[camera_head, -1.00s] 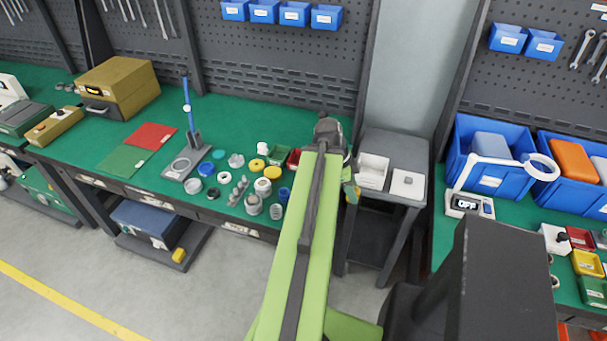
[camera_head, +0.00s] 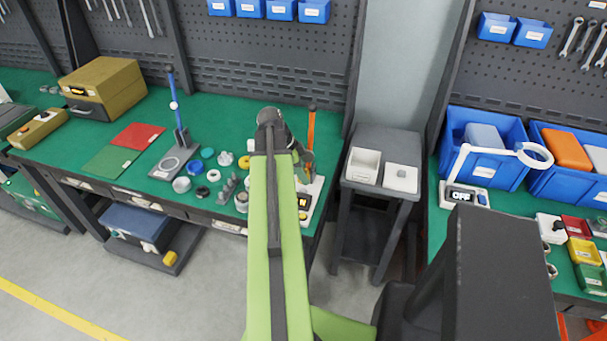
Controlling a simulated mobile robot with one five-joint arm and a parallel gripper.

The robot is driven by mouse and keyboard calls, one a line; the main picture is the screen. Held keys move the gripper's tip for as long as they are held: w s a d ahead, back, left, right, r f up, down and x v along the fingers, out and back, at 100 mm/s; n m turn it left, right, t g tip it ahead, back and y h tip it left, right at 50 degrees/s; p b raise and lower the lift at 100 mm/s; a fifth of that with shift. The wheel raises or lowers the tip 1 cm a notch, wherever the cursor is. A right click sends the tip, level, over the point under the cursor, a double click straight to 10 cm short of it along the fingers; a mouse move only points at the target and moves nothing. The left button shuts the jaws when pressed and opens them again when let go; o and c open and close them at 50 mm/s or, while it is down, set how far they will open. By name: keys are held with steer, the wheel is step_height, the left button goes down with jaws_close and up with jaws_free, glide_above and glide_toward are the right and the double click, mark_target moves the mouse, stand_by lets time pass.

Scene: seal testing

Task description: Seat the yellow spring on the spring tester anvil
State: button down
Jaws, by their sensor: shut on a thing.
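My gripper (camera_head: 305,168) is at the far end of my green arm, over the right end of the green bench and in front of an orange post (camera_head: 311,130). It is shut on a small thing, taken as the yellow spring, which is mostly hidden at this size. The orange post rises from a pale base (camera_head: 316,190) with small yellow and dark patches at the bench's right front. This looks like the spring tester. Its anvil is hidden behind my arm and gripper, so I cannot tell whether the spring touches it.
A blue-post stand (camera_head: 177,120) with a ringed base stands left of my arm, with several small round parts around it. Red (camera_head: 138,136) and green (camera_head: 110,161) mats lie further left. A grey side table (camera_head: 384,170) with white boxes stands right, beyond a gap.

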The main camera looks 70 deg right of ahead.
steer(key=shift+f+b, duration=1.85)
steer(key=shift+f, duration=0.15)
steer(key=shift+f+b, duration=0.4)
steer(key=c, duration=0.9)
jaws_free()
steer(key=shift+r, duration=0.1)
step_height(320, 180, up, 5)
steer(key=p, duration=0.5)
